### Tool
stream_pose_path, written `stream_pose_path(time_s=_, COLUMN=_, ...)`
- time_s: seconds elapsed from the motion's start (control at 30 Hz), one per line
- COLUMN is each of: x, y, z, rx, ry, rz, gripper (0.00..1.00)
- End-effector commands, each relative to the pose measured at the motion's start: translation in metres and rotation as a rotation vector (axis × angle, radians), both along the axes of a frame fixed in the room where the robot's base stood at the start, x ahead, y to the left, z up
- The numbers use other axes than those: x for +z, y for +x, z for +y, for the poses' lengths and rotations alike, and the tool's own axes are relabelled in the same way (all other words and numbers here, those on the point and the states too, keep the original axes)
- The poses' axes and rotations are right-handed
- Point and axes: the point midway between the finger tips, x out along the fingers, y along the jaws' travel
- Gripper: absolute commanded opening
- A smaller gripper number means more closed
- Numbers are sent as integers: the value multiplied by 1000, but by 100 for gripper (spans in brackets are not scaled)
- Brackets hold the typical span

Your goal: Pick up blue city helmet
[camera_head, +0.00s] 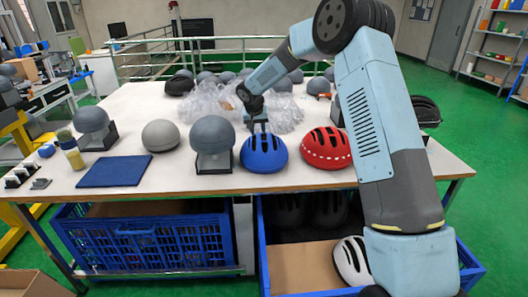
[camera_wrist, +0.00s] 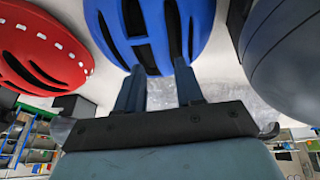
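The blue city helmet (camera_head: 263,153) sits on the white table near its front edge, with dark vents on its shell. It also fills the top middle of the wrist view (camera_wrist: 165,20). My gripper (camera_head: 257,129) points down over the helmet's back edge. In the wrist view my gripper's two fingers (camera_wrist: 158,72) stand apart, with a clear gap between them, and their tips reach the blue shell. I cannot tell whether they touch it.
A red helmet (camera_head: 326,148) stands close on the right, and a grey helmet on a dark stand (camera_head: 212,138) on the left. Bubble wrap (camera_head: 207,100) lies behind. A blue mat (camera_head: 114,171) lies at front left. Blue crates (camera_head: 140,240) sit below, one holding a white helmet (camera_head: 352,260).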

Motion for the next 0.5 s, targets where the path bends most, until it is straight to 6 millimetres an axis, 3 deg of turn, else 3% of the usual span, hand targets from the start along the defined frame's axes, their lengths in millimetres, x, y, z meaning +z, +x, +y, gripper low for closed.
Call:
stream_pose_path(time_s=0.3, x=-37, y=16, z=-2, rx=-1, ry=-1, rz=2, gripper=37)
stream_pose_path(time_s=0.5, x=-43, y=19, z=-3, rx=-1, ry=-1, rz=-1, gripper=37)
